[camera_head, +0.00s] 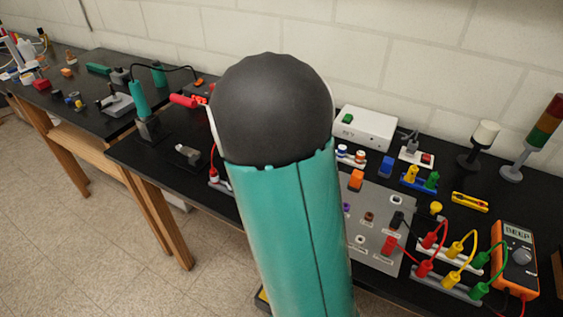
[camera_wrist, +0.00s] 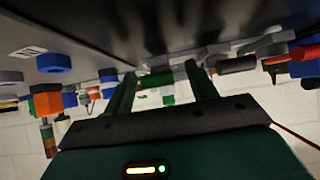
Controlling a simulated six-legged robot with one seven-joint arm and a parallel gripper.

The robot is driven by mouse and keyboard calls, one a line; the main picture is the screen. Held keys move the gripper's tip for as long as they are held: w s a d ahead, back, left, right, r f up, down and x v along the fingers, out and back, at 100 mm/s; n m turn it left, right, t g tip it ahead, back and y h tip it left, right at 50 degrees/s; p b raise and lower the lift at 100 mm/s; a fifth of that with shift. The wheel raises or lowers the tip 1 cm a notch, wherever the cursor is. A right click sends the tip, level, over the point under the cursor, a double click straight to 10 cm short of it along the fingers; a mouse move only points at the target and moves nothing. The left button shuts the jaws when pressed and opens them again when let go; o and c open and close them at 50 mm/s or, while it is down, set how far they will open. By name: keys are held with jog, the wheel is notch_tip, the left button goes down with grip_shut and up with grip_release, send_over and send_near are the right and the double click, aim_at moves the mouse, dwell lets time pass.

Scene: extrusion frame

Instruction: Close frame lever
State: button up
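A red handle (camera_head: 183,100) sticks out left of my arm in the head view, by a small red-orange part. It may be the frame lever, but my arm hides what it joins. A red cylinder (camera_wrist: 305,52) at the right edge of the wrist view may be the same handle. My gripper (camera_wrist: 160,80) shows in the wrist view with its two fingers apart and no object clearly held. A small green and white thing (camera_wrist: 168,97) shows between the fingers, seemingly beyond them. My arm hides the gripper in the head view.
The wrist view looks upside down, with the dark bench top (camera_wrist: 85,20) above. In the head view, a grey panel (camera_head: 375,254), a white box (camera_head: 366,127), cables and an orange multimeter (camera_head: 514,259) crowd the right.

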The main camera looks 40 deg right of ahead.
jog(key=shift+r, duration=0.1)
jog(key=v, duration=1.3)
jog(key=shift+s+a+r, duration=0.15)
jog(key=shift+a+r, duration=0.05)
jog(key=shift+a, duration=0.05)
